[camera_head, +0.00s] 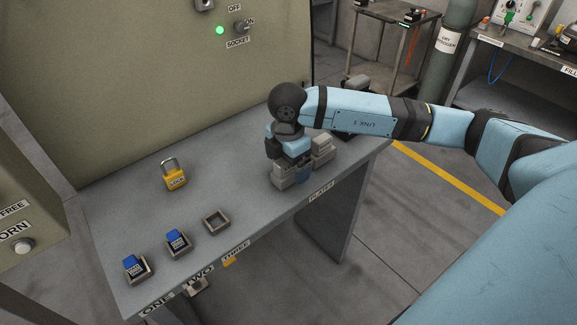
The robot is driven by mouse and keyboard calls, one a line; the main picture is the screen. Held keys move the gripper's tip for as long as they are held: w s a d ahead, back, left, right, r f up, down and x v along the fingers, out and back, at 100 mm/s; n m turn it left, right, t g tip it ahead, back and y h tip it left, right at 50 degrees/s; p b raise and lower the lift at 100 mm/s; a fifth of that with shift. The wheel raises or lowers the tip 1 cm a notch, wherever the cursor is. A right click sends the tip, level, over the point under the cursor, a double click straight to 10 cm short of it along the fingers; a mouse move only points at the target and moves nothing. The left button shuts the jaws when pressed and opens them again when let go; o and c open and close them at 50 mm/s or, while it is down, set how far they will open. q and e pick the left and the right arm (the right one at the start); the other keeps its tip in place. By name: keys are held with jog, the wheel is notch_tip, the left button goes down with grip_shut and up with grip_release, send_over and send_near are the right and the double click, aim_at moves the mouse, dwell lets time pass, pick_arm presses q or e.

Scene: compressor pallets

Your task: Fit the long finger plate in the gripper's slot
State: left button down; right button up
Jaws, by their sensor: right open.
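My right gripper (288,160) is at the end of the blue arm that comes in from the right. It points down over grey blocks (286,181) at the table edge by a label that seems to read PLATES (322,191). Its fingers are mostly hidden by the wrist and the blocks. Another grey block (322,150) stands just to the right. I cannot make out the long finger plate or the slot. My left gripper is out of view.
A yellow padlock (174,175) stands on the grey table (240,180). Trays ONE (139,278) and TWO (180,252) hold blue-topped pieces; tray THREE (216,228) is empty. A green-grey cabinet (160,80) stands behind. The table between padlock and gripper is clear.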

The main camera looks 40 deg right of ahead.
dwell(0.6)
grip_shut()
jog(key=shift+r, duration=0.15)
jog(key=shift+r+p, duration=2.1)
jog(key=shift+r, duration=0.8)
